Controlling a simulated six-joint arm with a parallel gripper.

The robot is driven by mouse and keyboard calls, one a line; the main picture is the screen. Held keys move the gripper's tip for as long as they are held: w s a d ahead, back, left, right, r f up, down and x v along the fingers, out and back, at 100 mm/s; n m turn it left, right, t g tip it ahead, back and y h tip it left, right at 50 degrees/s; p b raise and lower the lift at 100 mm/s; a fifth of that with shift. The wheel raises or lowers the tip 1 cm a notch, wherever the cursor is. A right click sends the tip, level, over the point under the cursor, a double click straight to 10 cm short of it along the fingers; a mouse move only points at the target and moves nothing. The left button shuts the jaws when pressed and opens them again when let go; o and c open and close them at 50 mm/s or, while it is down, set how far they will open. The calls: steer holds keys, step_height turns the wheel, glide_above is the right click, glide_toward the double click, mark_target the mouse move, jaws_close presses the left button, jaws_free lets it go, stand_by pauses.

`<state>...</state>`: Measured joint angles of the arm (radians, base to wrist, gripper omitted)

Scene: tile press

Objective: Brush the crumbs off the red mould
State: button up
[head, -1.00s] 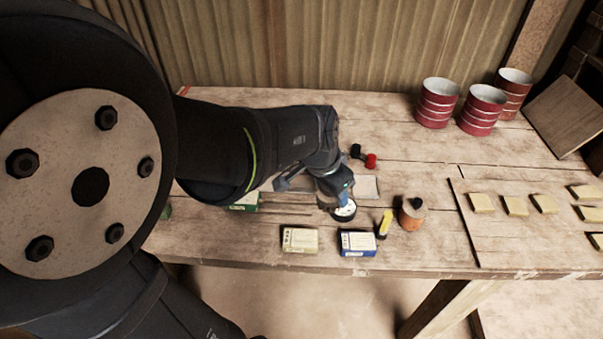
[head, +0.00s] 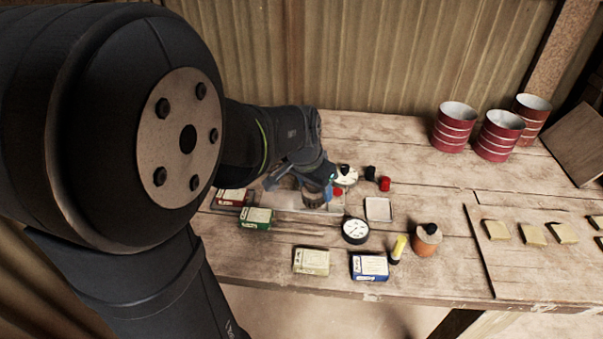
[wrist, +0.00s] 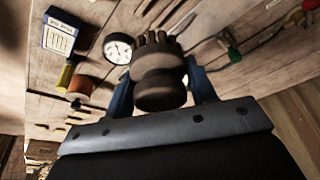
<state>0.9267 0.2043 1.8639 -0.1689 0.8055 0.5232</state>
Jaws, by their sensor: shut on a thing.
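My gripper (head: 318,186) is over the middle of the bench, shut on a dark brown brush (wrist: 158,80). In the wrist view the brush sits between the two blue fingers, with its bristles (wrist: 155,42) beyond them. In the head view the brush is above a pale strip or plate, and I cannot tell whether it touches. A small red patch (head: 337,191) shows beside the gripper, mostly hidden; I cannot tell whether it is the red mould. A small red round piece (head: 385,184) stands further right. No crumbs can be made out.
A dial gauge (head: 355,231), a shallow pale tray (head: 378,209), an orange pot (head: 426,239) and a yellow-topped tool (head: 398,248) are close by. Boxes, one blue-and-white (head: 369,267) and one green (head: 256,219), lie nearer the front and left. Red tins (head: 499,136) stand at the back right.

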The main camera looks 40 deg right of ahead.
steer(key=w+a+n+t, duration=0.15)
steer(key=w+a, duration=0.25)
steer(key=w, duration=0.4)
steer(key=w+a+f+n+y, duration=0.1)
steer(key=w+a+n, duration=0.2)
steer(key=w+a, duration=0.35)
steer(key=w+a+n, duration=0.2)
steer(key=w+a, duration=0.1)
steer(key=w, duration=0.7)
steer(key=shift+s+d+f, duration=0.1)
steer(key=shift+d+f, duration=0.05)
steer(key=shift+f, duration=1.8)
steer(key=shift+s+d+f, duration=0.1)
steer(key=shift+f, duration=1.8)
steer(key=shift+s+d+f, duration=0.2)
steer(key=shift+s+d, duration=0.3)
steer(key=shift+d, duration=0.05)
steer(key=shift+c, duration=0.3)
steer(key=shift+s+d, duration=1.6)
steer(key=shift+d, duration=0.05)
steer(key=shift+w+a, duration=2.15)
steer(key=shift+a, duration=0.05)
step_height(320, 180, up, 8)
steer(key=shift+d+r, duration=0.1)
